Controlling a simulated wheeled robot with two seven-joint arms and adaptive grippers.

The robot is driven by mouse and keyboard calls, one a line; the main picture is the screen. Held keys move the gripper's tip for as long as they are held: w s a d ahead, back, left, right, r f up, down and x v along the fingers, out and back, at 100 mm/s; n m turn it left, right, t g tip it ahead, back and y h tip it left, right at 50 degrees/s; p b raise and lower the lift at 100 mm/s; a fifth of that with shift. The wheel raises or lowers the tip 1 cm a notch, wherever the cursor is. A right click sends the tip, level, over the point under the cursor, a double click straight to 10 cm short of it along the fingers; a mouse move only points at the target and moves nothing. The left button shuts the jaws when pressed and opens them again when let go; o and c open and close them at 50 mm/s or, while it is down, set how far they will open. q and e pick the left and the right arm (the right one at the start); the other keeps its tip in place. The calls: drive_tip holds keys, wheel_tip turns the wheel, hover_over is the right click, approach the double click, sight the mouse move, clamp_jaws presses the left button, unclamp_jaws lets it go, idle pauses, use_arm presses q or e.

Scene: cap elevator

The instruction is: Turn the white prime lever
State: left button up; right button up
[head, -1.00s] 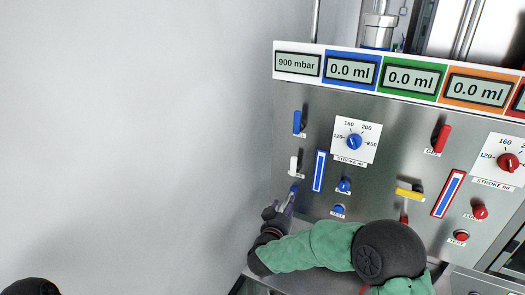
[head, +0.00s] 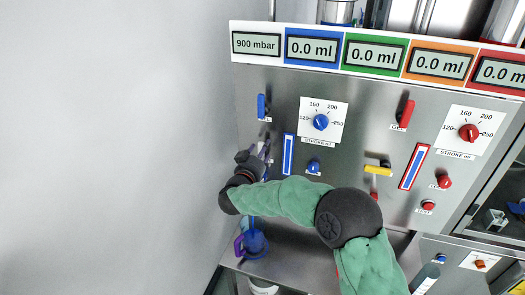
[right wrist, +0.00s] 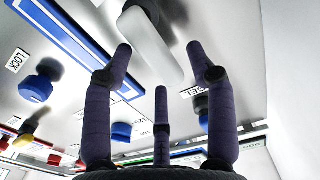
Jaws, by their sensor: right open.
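The white prime lever (right wrist: 150,45) shows in the right wrist view as a pale rounded bar on the metal panel. It lies at the fingertips of my right gripper (right wrist: 160,66), which is open, with a finger on either side and a third below. I cannot tell whether any finger touches it. In the head view my right gripper (head: 262,150) is at the panel's left side, below the upper blue lever (head: 261,106), and it mostly hides the white lever. My left gripper is not in view.
Near my right gripper are a blue-and-white strip (head: 289,154), a blue stroke knob (head: 320,122) and a smaller blue knob (head: 313,167). A yellow lever (head: 378,171) is further right. A blue funnel-like object (head: 255,243) stands below my right forearm. Left of the panel is blank wall.

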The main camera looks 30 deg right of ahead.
drive_tip(key=shift+x, duration=0.9)
clamp_jaws()
drive_tip(key=shift+w+a+r+n+p, duration=0.15)
drive_tip(key=shift+n+p, duration=0.25)
drive_tip(key=shift+p, duration=0.4)
drive_tip(key=w+a+f+n+p, duration=0.3)
drive_tip(key=f+n+p, duration=0.1)
drive_tip(key=n+p, duration=1.2)
drive_tip(key=shift+w+n, duration=0.15)
drive_tip(key=shift+n, duration=0.45)
drive_tip(key=shift+f, duration=0.1)
